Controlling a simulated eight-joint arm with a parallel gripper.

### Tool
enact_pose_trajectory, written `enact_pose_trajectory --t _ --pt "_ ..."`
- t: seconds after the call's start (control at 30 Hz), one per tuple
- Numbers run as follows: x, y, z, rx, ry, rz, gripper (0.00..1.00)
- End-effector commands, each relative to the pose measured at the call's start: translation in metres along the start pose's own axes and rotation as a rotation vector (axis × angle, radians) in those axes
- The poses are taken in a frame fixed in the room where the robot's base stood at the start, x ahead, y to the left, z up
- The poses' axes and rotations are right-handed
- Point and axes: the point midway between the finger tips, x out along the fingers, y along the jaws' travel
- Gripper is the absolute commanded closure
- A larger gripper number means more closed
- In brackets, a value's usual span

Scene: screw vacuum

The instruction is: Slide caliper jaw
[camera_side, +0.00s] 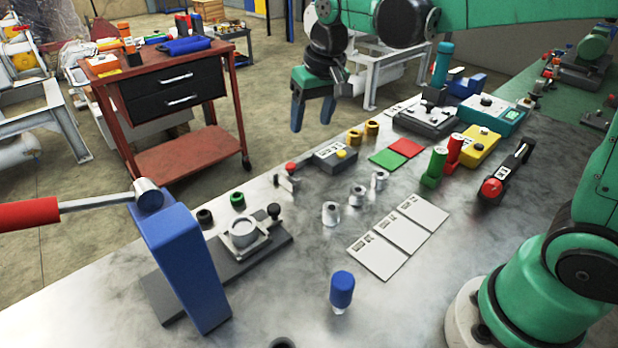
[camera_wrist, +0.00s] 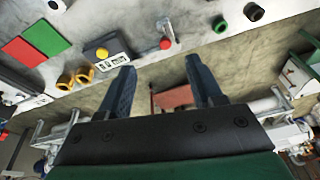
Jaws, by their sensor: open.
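My gripper (camera_side: 312,118) hangs in the air past the far-left edge of the metal bench, open and empty. In the wrist view its two dark blue fingers (camera_wrist: 160,68) stand apart with nothing between them. I cannot tell for sure which thing is the caliper. A small metal piece with a red knob (camera_side: 288,178) stands near the bench edge; it also shows in the wrist view (camera_wrist: 167,34), beyond the fingers. A grey box with a yellow button (camera_side: 336,155) is beside it, seen in the wrist view too (camera_wrist: 107,51). The gripper touches neither.
A blue lever press (camera_side: 185,255) with a red handle stands at the near left. White cards (camera_side: 398,238), metal cylinders (camera_side: 331,213) and a blue-capped bottle (camera_side: 342,290) are mid-bench. Yellow rings (camera_side: 355,137) and red and green squares (camera_side: 405,148) lie farther back. A red cart (camera_side: 185,150) stands on the floor.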

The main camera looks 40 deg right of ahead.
Motion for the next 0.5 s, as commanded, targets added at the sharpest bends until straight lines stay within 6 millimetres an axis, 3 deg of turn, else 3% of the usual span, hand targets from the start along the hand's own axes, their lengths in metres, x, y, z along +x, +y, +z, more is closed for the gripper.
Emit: enact_pose_trajectory --t 0.03,0.2,0.5 --pt "0.01 -0.002 -0.012 0.019 -0.036 0.007 0.41" --pt "0.043 -0.006 -0.035 0.078 -0.149 0.035 0.41" --pt "0.076 -0.008 -0.046 0.124 -0.238 0.061 0.41"
